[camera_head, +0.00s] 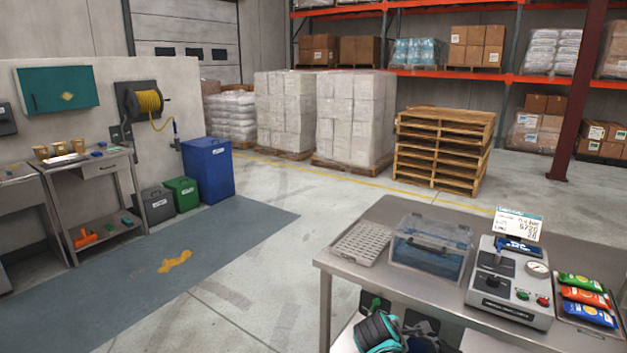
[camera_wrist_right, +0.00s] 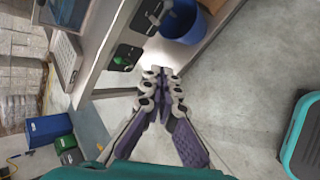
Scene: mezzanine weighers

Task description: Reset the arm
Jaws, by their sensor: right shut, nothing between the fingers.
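My right gripper (camera_wrist_right: 162,72) shows in the right wrist view. Its purple-padded fingers are together at the tips with nothing between them. It is in front of the side of the steel bench (camera_wrist_right: 105,68), beside a dark panel with a green knob (camera_wrist_right: 122,60). In the head view part of my dark and teal right arm shows at the bottom, low against the bench (camera_head: 345,260); its fingertips cannot be made out there. My left gripper and arm are not in view.
The bench holds a grey rack (camera_head: 360,243), a clear-lidded box (camera_head: 432,247), a weigher (camera_head: 508,290) and a tray of bright packets (camera_head: 588,300). A blue bin (camera_wrist_right: 182,20) is under the bench. Open floor (camera_head: 225,305) lies left of the bench; a side table (camera_head: 90,165) stands farther left.

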